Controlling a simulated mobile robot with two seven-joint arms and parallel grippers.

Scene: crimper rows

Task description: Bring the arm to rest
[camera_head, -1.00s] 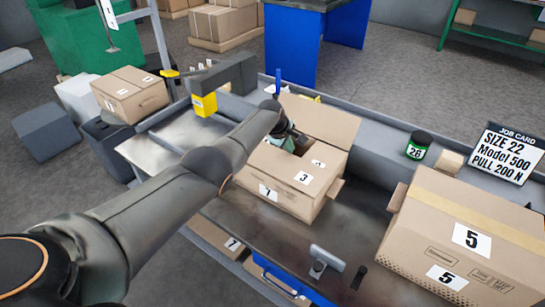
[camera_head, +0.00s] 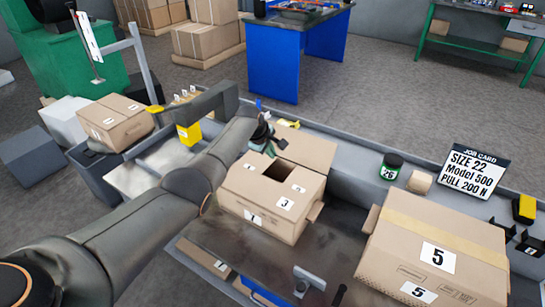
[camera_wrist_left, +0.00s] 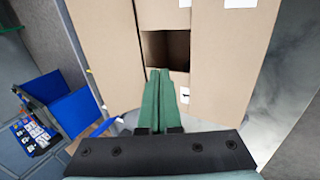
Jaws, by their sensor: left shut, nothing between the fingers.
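My left arm reaches in from the left over the bench. My left gripper (camera_head: 272,148), with green fingers, is shut and empty above the rear left edge of the open carton (camera_head: 262,212) labelled 1 and 3. In the left wrist view, the closed fingers (camera_wrist_left: 158,74) lie side by side in front of the carton's flaps (camera_wrist_left: 108,45) and its dark opening. I cannot tell whether they touch the carton. My right gripper is not in view.
A large carton (camera_head: 430,250) labelled 5 stands right on the bench. Behind it are a green-labelled tin (camera_head: 391,166) and a job card (camera_head: 472,170). A yellow-and-grey tool (camera_head: 190,134) stands beside my left arm. A small carton (camera_head: 115,122) sits at far left.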

